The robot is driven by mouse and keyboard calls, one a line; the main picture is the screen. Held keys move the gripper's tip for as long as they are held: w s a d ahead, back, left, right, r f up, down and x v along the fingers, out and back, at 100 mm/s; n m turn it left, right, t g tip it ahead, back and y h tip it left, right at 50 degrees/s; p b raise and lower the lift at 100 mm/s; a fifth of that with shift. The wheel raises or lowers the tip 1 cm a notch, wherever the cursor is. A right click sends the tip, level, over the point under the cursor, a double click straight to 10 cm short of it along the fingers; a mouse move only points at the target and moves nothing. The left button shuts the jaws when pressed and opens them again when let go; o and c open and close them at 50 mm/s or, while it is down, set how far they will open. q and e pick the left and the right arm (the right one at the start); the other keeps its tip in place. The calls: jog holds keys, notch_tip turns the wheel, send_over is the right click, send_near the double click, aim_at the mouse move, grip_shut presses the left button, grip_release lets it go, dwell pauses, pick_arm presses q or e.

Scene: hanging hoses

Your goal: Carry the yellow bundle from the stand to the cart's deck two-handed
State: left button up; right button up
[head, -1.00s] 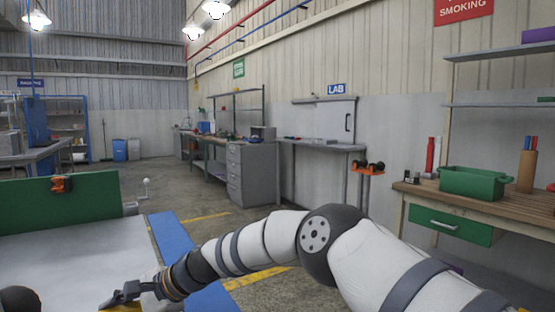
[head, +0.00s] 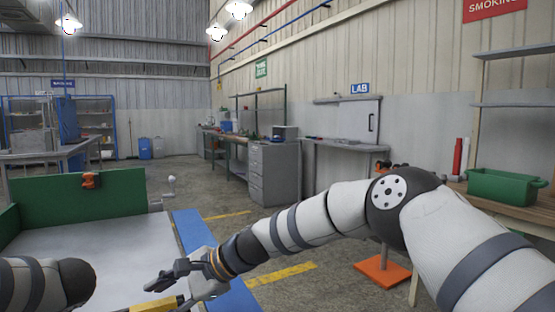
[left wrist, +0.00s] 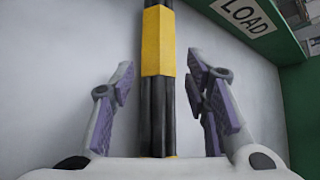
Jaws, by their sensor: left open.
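The bundle, yellow and black, shows at the bottom edge of the head view (head: 155,306) and fills the middle of the left wrist view (left wrist: 158,45). It is over the cart's pale grey deck (head: 85,245); I cannot tell whether it touches it. My left gripper (left wrist: 160,105) is open, one finger on each side of the bundle, with gaps to both.
A green panel (head: 125,200) bounds the cart's far side, and a LOAD sign (left wrist: 246,14) shows by it. A blue strip (head: 205,240) runs along its right. An orange stand base (head: 383,270) is on the floor behind my right arm. A workbench with a green bin (head: 503,187) is at right.

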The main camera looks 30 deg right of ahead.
pick_arm(q)
jog(key=o, duration=0.5)
jog(key=shift+c, duration=0.2)
pick_arm(e)
jog(key=shift+o, duration=0.4)
jog(key=o, duration=0.5)
pick_arm(q)
notch_tip(320, 180, up, 14)
pick_arm(e)
notch_tip(320, 180, up, 14)
